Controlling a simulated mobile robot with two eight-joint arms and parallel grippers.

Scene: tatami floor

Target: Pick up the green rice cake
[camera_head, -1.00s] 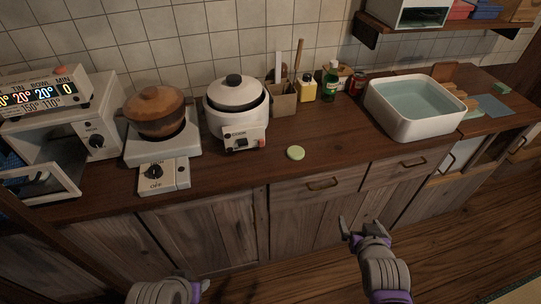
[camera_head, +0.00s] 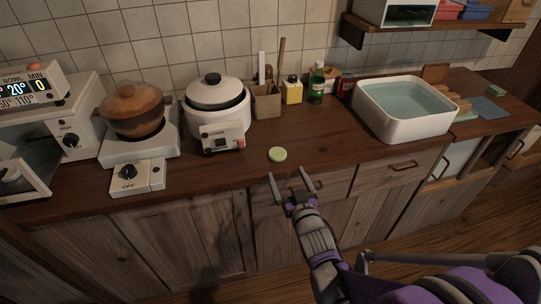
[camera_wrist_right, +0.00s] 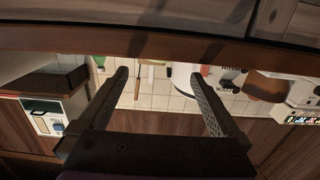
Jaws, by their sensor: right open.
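The green rice cake (camera_head: 277,154) is a small flat pale-green disc. It lies on the wooden counter near its front edge, in front of the rice cooker, in the head view. My right gripper (camera_head: 291,178) is open and empty, just in front of the counter edge and close to the cake, apart from it. In the right wrist view the two fingers (camera_wrist_right: 162,95) are spread with nothing between them, and I cannot make out the cake there. My left gripper is not in the head view.
On the counter stand a white rice cooker (camera_head: 216,112), a brown pot (camera_head: 133,110) on a burner, a utensil box (camera_head: 266,104), bottles and a white water basin (camera_head: 405,125). The counter around the cake is clear. Drawers (camera_head: 395,172) lie below the edge.

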